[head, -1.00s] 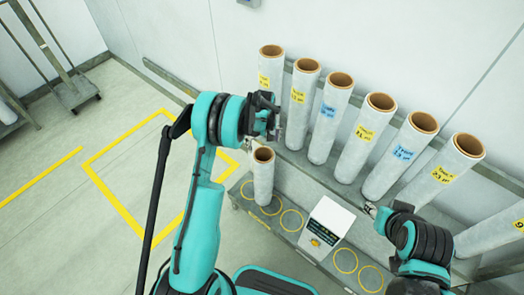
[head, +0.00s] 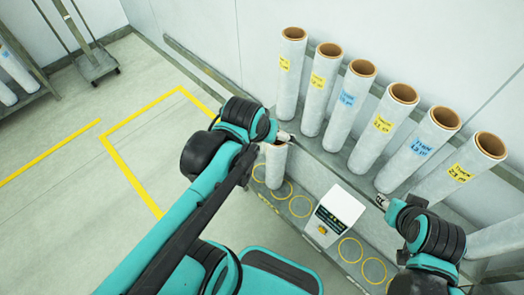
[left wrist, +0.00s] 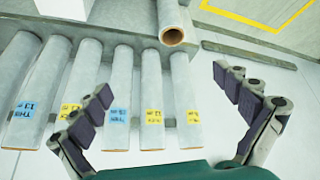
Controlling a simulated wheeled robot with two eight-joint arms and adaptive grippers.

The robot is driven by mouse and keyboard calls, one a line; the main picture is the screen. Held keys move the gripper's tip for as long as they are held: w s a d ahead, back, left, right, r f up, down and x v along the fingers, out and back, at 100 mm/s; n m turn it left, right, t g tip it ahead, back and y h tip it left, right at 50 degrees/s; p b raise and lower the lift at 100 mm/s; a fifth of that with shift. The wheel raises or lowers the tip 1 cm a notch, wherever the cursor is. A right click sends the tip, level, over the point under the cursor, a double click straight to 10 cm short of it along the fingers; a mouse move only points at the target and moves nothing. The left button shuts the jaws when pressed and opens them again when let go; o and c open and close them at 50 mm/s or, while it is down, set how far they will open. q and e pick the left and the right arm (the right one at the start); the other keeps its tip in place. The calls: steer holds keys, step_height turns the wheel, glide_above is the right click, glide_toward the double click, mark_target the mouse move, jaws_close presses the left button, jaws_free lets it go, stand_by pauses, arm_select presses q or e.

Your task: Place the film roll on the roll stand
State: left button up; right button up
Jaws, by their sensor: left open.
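One film roll (head: 275,168) stands upright in a yellow ring on the low front shelf, apart from the back row; its top is partly hidden by my left gripper. My left gripper (head: 287,137) is at that roll's top in the head view. In the left wrist view the left gripper (left wrist: 168,112) is open and empty, and the single roll (left wrist: 170,20) shows beyond the fingers with its brown core end facing me. My right gripper (head: 382,202) is by the back row; its jaws are too small to judge. A wheeled stand (head: 94,66) with upright posts is at upper left; I cannot tell whether it is the roll stand.
Several labelled rolls (head: 353,92) stand in a row along the wall, with yellow and blue labels. A white scale (head: 335,214) sits between empty yellow rings (head: 349,250) on the low shelf. Floor at left, with yellow lines (head: 128,176), is clear.

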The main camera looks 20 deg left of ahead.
arm_select(q)
steer(key=shift+m+t, duration=0.6)
steer(key=shift+m, duration=0.2)
steer(key=s, duration=0.3)
steer(key=s+f, duration=0.1)
steer(key=s, duration=0.1)
steer(key=shift+d+f, duration=0.1)
steer(key=shift+d, duration=0.15)
